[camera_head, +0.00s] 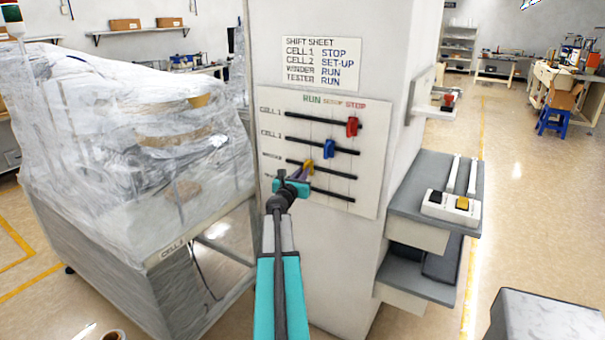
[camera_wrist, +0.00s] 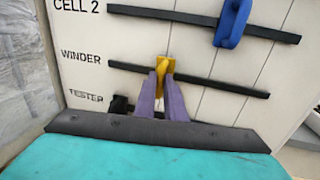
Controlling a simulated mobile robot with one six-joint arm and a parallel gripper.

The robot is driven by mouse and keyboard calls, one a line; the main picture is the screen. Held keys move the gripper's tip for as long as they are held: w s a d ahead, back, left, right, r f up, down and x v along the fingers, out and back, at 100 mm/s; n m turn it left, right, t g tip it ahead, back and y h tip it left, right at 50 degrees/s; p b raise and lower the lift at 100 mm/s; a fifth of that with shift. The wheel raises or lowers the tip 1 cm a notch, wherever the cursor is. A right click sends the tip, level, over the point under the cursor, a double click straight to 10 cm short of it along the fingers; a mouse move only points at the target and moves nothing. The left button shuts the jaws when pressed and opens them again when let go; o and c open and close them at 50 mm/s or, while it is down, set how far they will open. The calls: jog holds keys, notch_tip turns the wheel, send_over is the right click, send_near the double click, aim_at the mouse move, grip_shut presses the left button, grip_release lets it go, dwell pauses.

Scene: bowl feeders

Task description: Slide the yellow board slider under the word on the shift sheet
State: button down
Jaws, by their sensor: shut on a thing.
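The yellow slider (camera_head: 309,165) sits on the WINDER track, the third bar of the board (camera_head: 365,190). It also shows in the wrist view (camera_wrist: 162,62). My gripper (camera_head: 303,173) has its purple fingers shut on the slider, one on each side (camera_wrist: 163,76). The slider is at or close to the leftmost column line, under the green RUN heading (camera_head: 312,99); exact alignment is hard to tell. The shift sheet (camera_head: 317,62) above reads CELL 1 STOP, CELL 2 SET-UP, WINDER RUN, TESTER RUN.
The red slider (camera_head: 352,127) is under STOP on the top track. The blue slider (camera_head: 329,149) is near SET-UP on the second. A black piece (camera_wrist: 121,104) is at the TESTER track's left, partly hidden. A plastic-wrapped machine (camera_head: 120,140) stands left; grey shelves (camera_head: 430,180) jut out right.

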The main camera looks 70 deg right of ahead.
jog(key=c, duration=1.8)
grip_release()
jog(key=shift+s+d, duration=0.1)
jog(key=shift+s, duration=0.05)
jog(key=shift+w, duration=0.2)
jog(key=shift+a, duration=0.2)
jog(key=shift+s+a+b, duration=0.2)
jog(key=shift+a+b, duration=0.25)
jog(key=shift+a, duration=1.8)
jog(key=shift+s+a+b, duration=0.2)
jog(key=shift+a+b, duration=0.25)
jog(key=shift+a, duration=1.85)
jog(key=shift+s+a+b, duration=0.2)
jog(key=shift+a+b, duration=0.25)
jog(key=shift+a, duration=1.8)
